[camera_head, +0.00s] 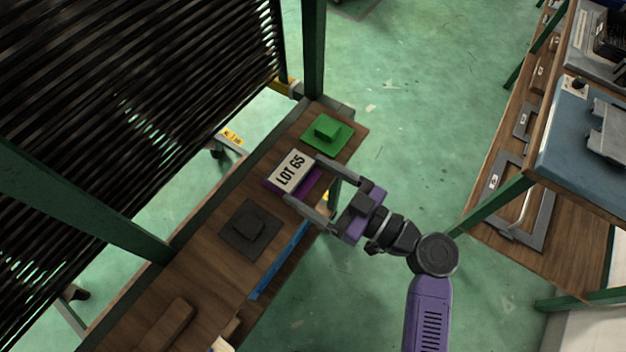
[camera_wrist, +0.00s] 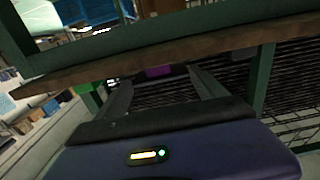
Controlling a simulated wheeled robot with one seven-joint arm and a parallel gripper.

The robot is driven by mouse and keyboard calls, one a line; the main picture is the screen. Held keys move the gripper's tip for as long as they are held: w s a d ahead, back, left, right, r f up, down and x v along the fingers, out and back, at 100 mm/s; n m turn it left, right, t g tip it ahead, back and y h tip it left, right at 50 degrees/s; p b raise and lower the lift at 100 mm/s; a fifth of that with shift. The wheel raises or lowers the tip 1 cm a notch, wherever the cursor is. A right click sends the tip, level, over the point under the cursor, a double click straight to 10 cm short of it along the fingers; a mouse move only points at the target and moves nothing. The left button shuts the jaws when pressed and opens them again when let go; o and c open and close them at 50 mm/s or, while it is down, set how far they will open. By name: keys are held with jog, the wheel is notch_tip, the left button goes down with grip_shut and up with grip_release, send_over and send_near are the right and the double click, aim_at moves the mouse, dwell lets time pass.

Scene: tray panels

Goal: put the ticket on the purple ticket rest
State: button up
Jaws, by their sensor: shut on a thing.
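The ticket (camera_head: 291,170) is a pale plate with black lettering "LOT 65". It is between the fingertips of my gripper (camera_head: 302,178), which is shut on it. The purple ticket rest (camera_head: 311,184) shows below the ticket, along its near side and lower left end; the ticket covers most of the rest. I cannot tell whether the ticket touches the rest or is just above it. In the wrist view a purple patch of the rest (camera_wrist: 158,71) shows between the two fingers, near the wooden board's edge; the lettering is hidden there.
A green rest (camera_head: 327,131) with a raised block stands beyond the ticket on the wooden shelf (camera_head: 195,262). A dark square rest (camera_head: 250,229) is on the near side. A brown block (camera_head: 164,326) lies farther down. Green posts and a slatted rack flank the shelf.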

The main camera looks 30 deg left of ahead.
jog(key=o, duration=1.3)
jog(key=shift+c, duration=0.2)
jog(key=shift+r+p, duration=0.2)
jog(key=shift+p, duration=0.1)
jog(key=s+d+b, duration=0.1)
jog(key=d+b, duration=0.1)
jog(key=d, duration=1)
jog(key=shift+s, duration=0.35)
jog(key=shift+f, duration=0.2)
